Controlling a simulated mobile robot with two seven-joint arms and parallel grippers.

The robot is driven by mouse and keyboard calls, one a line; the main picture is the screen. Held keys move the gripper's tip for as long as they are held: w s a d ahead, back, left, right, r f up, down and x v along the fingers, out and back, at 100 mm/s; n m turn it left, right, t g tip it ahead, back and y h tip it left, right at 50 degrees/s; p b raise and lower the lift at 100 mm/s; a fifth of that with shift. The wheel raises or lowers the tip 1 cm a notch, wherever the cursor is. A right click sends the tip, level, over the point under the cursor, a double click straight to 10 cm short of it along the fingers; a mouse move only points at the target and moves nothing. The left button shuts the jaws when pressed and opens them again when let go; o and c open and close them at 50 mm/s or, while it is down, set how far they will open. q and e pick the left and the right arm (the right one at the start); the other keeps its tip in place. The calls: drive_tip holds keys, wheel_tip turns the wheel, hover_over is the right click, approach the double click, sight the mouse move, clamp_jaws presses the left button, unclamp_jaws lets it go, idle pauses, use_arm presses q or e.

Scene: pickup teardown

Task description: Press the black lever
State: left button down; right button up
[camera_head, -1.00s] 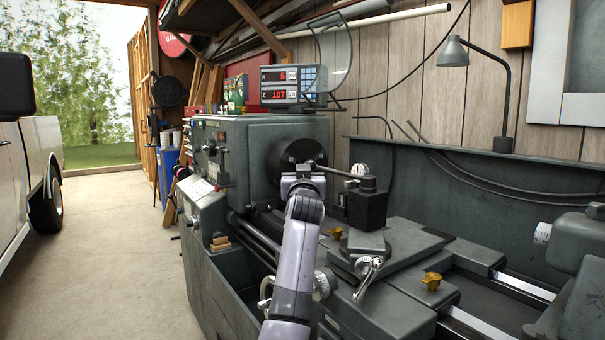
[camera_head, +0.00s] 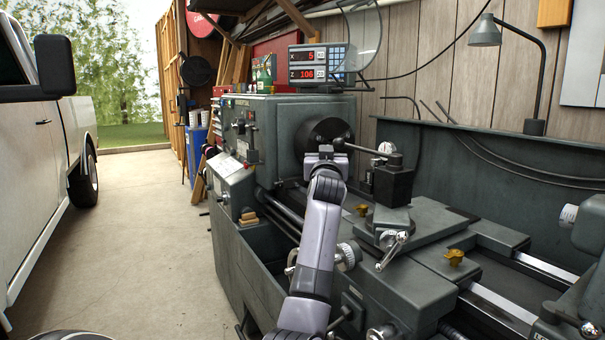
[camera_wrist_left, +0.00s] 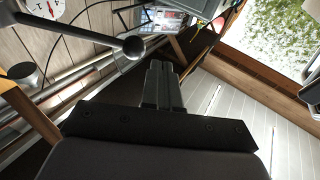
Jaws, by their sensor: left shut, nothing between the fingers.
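A dark lever with a ball end (camera_head: 339,144) sticks out to the left from the top of the black tool post (camera_head: 393,184) on the grey lathe. It also shows in the left wrist view (camera_wrist_left: 133,46), its ball left of and close to my fingertips. My left gripper (camera_head: 326,151) is in front of the chuck, just left of and slightly below the ball in the head view. Its fingers (camera_wrist_left: 160,70) are together and empty. I cannot tell whether they touch the lever. My right gripper is not in view.
The lathe's chuck (camera_head: 325,133) is behind my gripper. A digital readout (camera_head: 321,65) stands on the headstock and a lamp (camera_head: 486,32) rises at the back right. A white truck (camera_head: 35,190) stands at the left, with clear concrete floor between it and the lathe.

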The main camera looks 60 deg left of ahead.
use_arm(q)
drive_tip(key=s+d+f, duration=0.1)
drive_tip(key=s+d, duration=0.1)
drive_tip(key=s, duration=0.2)
drive_tip(key=s+d+f+b, duration=0.1)
drive_tip(key=s+d, duration=0.1)
drive_tip(key=s, duration=0.3)
drive_tip(key=shift+s+d, duration=0.2)
drive_tip(key=shift+d, duration=0.1)
idle(0.4)
